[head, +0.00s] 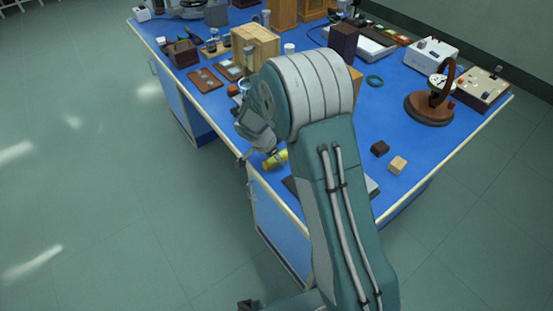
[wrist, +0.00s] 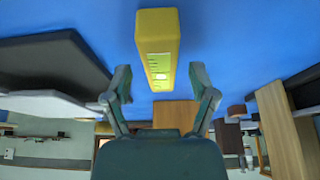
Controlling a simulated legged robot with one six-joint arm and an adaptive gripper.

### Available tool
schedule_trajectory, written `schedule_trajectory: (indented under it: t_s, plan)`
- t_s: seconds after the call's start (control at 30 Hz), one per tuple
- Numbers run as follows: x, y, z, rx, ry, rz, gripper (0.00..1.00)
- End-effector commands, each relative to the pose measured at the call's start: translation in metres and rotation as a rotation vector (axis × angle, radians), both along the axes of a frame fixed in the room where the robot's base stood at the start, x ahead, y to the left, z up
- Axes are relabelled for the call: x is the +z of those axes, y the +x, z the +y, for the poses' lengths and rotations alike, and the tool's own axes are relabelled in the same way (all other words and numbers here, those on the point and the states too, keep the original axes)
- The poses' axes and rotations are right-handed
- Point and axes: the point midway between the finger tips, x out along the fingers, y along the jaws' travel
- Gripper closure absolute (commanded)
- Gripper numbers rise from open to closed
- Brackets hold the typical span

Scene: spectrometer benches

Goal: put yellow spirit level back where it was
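The yellow spirit level (head: 275,160) lies on the blue bench top near its front left edge, partly hidden by my arm in the head view. In the wrist view the yellow spirit level (wrist: 158,45) shows end-on, with its pale vial window facing the camera. My gripper (wrist: 159,76) is open, with one finger to each side of the level and a visible gap on both sides. In the head view my gripper (head: 257,153) is beside the level at the bench edge. Whether the fingertips reach past its near end is unclear.
A dark block (head: 379,149) and a light wooden block (head: 397,165) sit right of my arm. A dark flat thing with a pale part (wrist: 50,105) is at the left in the wrist view. Floor at left is clear.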

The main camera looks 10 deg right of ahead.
Motion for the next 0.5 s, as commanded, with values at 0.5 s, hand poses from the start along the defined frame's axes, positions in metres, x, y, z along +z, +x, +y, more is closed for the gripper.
schedule_trajectory:
  t_s: [0.5]
  plan:
    - [0.09,-0.014,0.035,0.001,0.001,-0.002,0.27]
